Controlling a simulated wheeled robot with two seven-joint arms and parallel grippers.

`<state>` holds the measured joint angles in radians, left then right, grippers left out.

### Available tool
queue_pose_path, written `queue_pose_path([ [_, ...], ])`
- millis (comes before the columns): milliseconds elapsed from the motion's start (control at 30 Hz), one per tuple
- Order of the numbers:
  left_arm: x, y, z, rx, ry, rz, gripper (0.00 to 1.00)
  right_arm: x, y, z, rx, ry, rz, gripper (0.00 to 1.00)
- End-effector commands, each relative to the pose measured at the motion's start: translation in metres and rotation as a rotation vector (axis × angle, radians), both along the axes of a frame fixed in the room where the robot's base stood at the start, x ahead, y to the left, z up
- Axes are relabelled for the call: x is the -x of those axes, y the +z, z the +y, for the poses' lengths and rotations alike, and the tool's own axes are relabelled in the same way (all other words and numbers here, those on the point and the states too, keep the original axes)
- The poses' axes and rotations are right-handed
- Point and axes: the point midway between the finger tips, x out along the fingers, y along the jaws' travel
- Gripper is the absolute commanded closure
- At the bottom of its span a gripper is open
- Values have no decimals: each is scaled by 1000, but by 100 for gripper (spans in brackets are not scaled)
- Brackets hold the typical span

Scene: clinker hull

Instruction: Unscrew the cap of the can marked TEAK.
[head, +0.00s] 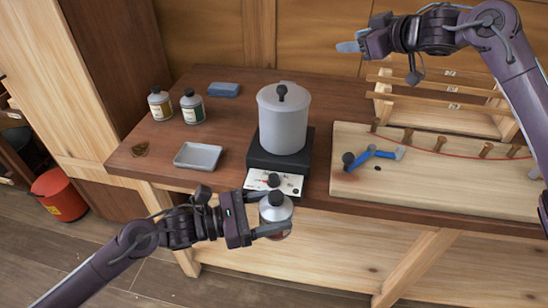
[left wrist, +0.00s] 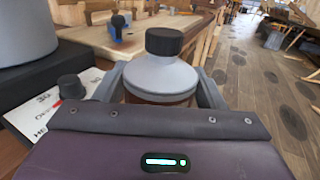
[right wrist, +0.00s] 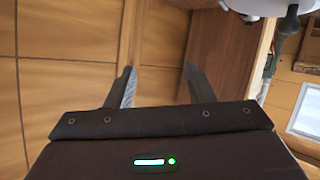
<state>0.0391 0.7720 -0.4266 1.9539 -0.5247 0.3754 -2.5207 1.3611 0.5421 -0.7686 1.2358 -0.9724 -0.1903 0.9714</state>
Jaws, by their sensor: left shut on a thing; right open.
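My left gripper (head: 270,222) is shut around a can (head: 276,212) with a grey shoulder and a black cap (head: 277,198). The can is upright, held in the air just off the table's front edge. In the left wrist view the can (left wrist: 160,82) sits between the fingers and its black cap (left wrist: 164,42) is on top. Its label is hidden, so I cannot read a name. My right gripper (head: 348,46) is open and empty, high at the back above the table. In the right wrist view nothing is between its fingers (right wrist: 160,88).
Two capped cans (head: 160,103) (head: 193,107) stand at the back left, labels unreadable. A grey tray (head: 198,156), a blue block (head: 224,90) and a pot (head: 283,122) on a black heater (head: 262,156) are on the table.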

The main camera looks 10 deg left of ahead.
Motion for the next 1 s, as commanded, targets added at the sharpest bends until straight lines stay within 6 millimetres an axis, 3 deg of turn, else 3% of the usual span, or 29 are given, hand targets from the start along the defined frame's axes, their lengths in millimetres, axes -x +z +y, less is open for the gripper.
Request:
queue_pose_path([
  [33,0,1,0,2,0,-3,100,10,5,25,33,67,-15,52],
  [100,0,1,0,2,0,-3,100,26,7,56,82,158,-28,52],
  [300,0,1,0,2,0,-3,100,84,2,138,253,435,-57,52],
  [533,0,1,0,2,0,-3,100,170,-30,204,540,780,-53,52],
  [633,0,1,0,2,0,-3,100,211,-55,214,716,935,-15,52],
  [733,0,1,0,2,0,-3,100,243,-79,205,899,1053,53,52],
  [833,0,1,0,2,0,-3,100,262,-96,187,1045,1121,131,52],
  [1000,0,1,0,2,0,-3,100,277,-108,160,1187,1160,236,52],
])
